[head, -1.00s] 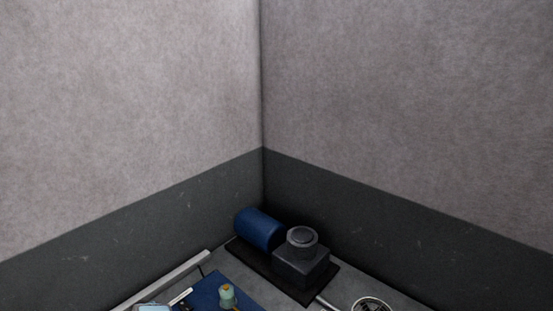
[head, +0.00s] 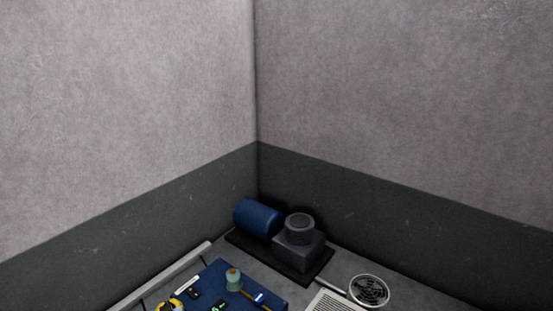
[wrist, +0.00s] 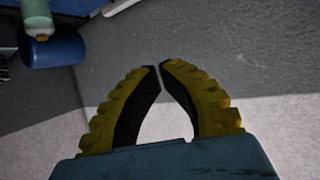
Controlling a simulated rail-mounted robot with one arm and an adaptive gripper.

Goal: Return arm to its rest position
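My gripper (wrist: 160,66) shows in the wrist view with two yellow-and-black curved fingers. Their tips meet or nearly meet, and nothing is between them. It hangs over bare grey floor, apart from any object. The rest of my arm is not clearly visible in the head view. A yellow-and-black shape (head: 170,304) is cut by the head view's bottom edge; I cannot tell what it is.
A blue surface (head: 215,271) holds a pale green bottle (head: 233,279) and small items. The bottle also shows in the wrist view (wrist: 37,14). A blue cylinder (head: 257,217) and dark machine block (head: 299,247) stand in the wall corner. A round fan grille (head: 369,290) lies right.

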